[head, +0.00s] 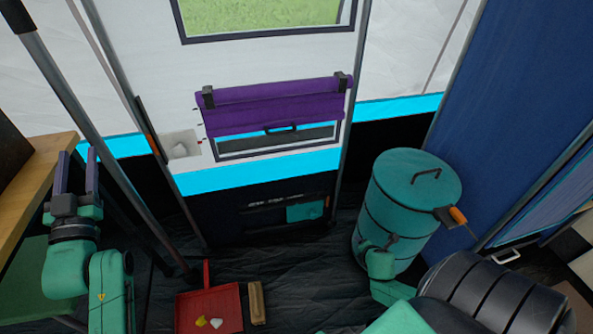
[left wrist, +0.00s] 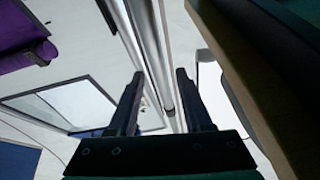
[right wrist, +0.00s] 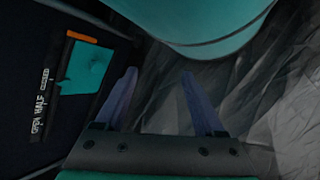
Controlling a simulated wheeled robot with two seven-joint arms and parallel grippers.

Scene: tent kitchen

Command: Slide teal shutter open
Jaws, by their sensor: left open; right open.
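The teal shutter (head: 306,212) is a small flat panel low on the dark wall panel. It sits at the right end of its track, beside white lettering. In the right wrist view the shutter (right wrist: 88,68) lies left of my fingers, past the CLOSED end of the OPEN, HALF, CLOSED label (right wrist: 40,102). My right gripper (right wrist: 160,72) is open and empty, apart from the shutter; its fingers are not clear in the head view. My left gripper (head: 77,172) is open and empty beside the wooden counter, far from the shutter; its fingers also show in the left wrist view (left wrist: 159,74).
A teal ribbed bin (head: 405,215) stands right of the shutter, close to my right arm. A red dustpan (head: 208,308) and a tan block (head: 257,303) lie on the dark floor. A purple rolled blind (head: 270,105) hangs above. A wooden counter (head: 35,185) is at left.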

